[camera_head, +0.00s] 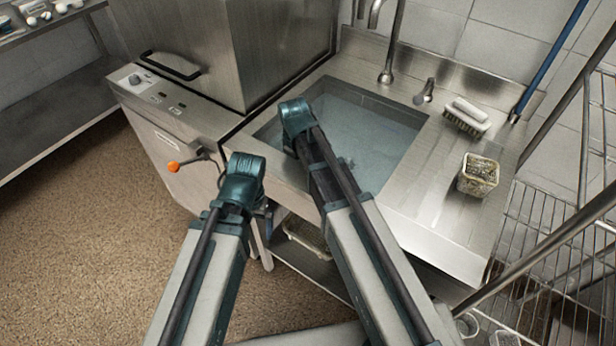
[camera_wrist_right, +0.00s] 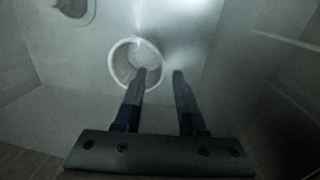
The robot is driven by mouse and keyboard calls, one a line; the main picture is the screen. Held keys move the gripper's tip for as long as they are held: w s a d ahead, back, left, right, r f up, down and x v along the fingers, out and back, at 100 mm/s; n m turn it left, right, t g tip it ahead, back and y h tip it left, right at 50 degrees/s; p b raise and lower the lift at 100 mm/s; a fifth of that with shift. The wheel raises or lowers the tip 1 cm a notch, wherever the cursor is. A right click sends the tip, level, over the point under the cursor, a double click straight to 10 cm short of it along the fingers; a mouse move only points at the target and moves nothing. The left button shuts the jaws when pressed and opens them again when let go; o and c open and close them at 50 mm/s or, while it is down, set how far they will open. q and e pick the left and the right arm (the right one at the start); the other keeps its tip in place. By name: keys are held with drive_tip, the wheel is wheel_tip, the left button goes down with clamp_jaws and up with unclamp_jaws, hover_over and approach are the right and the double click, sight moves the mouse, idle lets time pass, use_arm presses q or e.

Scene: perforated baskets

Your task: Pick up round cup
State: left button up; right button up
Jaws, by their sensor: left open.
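A round cup (camera_wrist_right: 136,64), pale with a bright circular rim, shows in the right wrist view on the grey floor of what looks like the sink. My right gripper (camera_wrist_right: 161,73) is open. Its left fingertip overlaps the lower right of the cup's rim in the picture, and its right finger is clear to the right. I cannot tell whether it touches the cup. In the head view my right arm reaches over the sink (camera_head: 403,168), and its fingers and the cup are hidden. My left gripper (camera_head: 262,207) is open, low in front of the counter and mostly hidden by its wrist.
A brush (camera_head: 467,116) and a perforated basket (camera_head: 478,175) stand on the counter right of the sink. A faucet (camera_head: 392,45) rises behind the sink. A steel machine (camera_head: 225,45) is at the left. A wire rack (camera_head: 560,230) is at the right. A round drain (camera_wrist_right: 72,8) shows near the cup.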

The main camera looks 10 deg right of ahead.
drive_tip(key=shift+d+f+b, duration=0.1)
drive_tip(key=shift+f+b, duration=2.5)
drive_tip(key=shift+f, duration=0.05)
drive_tip(key=shift+r, duration=0.1)
clamp_jaws()
